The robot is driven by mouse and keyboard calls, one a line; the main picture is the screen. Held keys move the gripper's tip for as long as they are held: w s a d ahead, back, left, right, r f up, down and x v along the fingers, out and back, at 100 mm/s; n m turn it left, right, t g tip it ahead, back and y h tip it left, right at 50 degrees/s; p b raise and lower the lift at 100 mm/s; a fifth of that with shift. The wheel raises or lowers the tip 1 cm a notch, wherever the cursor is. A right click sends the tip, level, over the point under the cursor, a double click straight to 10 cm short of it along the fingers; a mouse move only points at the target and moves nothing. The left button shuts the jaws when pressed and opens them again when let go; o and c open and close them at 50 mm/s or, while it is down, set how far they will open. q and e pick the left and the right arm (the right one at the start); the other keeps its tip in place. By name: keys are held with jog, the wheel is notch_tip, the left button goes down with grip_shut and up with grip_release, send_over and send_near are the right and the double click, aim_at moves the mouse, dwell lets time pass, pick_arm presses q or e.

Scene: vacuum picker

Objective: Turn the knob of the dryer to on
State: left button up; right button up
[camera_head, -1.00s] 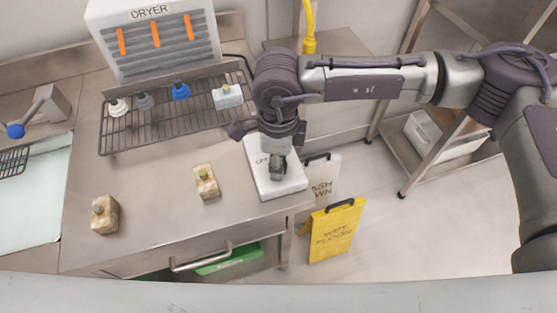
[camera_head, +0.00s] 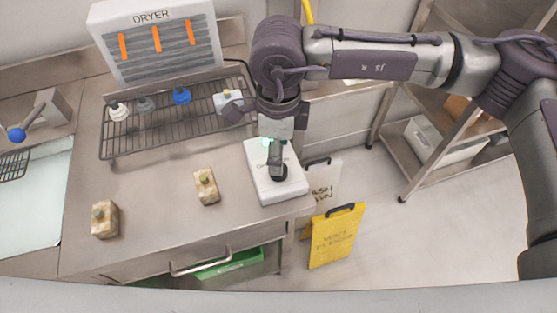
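The dryer (camera_head: 160,16) is a white box with grey slats and orange strips at the back of the counter. A white control box (camera_head: 265,188) with partly hidden lettering lies at the counter's right edge. A small dark knob (camera_head: 279,174) stands on it. A green glow (camera_head: 265,143) shows at the box's far end. My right gripper (camera_head: 276,160) points down over the box, its fingers at the knob. The fingers overlap in this view, so I cannot tell their gap or whether they touch the knob. My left gripper is not in view.
A wire rack (camera_head: 150,133) holds several small nozzle-like parts in front of the dryer. Two beige blocks (camera_head: 206,186) (camera_head: 104,220) stand on the counter. A sink (camera_head: 35,200) is at left. A yellow wet-floor sign (camera_head: 336,238) and a shelf with a white bin (camera_head: 440,140) are at right.

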notch_tip(320, 180, up, 7)
jog(key=shift+f, duration=0.2)
dwell(0.4)
